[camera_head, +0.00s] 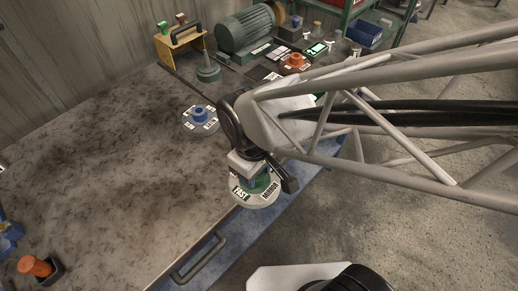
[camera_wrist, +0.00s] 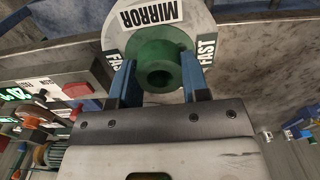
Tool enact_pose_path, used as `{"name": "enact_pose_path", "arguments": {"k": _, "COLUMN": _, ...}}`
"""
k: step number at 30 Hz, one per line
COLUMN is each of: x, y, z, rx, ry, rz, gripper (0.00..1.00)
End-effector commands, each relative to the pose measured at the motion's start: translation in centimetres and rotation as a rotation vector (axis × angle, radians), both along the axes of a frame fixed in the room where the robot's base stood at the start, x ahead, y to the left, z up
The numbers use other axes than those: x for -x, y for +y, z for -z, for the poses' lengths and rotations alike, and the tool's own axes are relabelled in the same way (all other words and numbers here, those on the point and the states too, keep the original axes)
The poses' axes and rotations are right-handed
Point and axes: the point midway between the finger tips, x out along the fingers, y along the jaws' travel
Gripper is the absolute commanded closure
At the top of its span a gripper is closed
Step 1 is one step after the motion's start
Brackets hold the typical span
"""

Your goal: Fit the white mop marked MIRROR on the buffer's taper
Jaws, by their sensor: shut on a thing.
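The white mop (camera_head: 240,200) marked MIRROR and FAST has a green hub with a round hole. In the wrist view the mop (camera_wrist: 190,14) fills the top. My gripper (camera_head: 258,180) is shut on the green hub, with one blue finger on each side of it in the wrist view (camera_wrist: 160,82). It holds the mop over the front edge of the bench, which is also where the disc hides the edge. The buffer (camera_head: 247,28), a green ribbed motor, stands at the back of the bench. Its taper cannot be made out clearly.
A pale disc with a blue hub (camera_head: 200,116) lies on the bench behind my gripper. A disc with an orange hub (camera_head: 295,62) lies near the buffer. A yellow rack (camera_head: 180,42) and a grey cone-shaped piece (camera_head: 208,70) stand left of it. The bench's left side (camera_head: 90,160) is mostly clear.

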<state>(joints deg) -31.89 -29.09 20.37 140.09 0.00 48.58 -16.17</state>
Motion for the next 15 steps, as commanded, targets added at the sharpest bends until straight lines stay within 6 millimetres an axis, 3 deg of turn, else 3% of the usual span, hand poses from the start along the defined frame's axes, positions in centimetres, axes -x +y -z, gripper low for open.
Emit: {"name": "enact_pose_path", "arguments": {"k": 15, "x": -10.9, "y": 4.9, "z": -4.8, "rx": 0.000, "ry": 0.000, "rz": 0.001, "gripper": 0.87}}
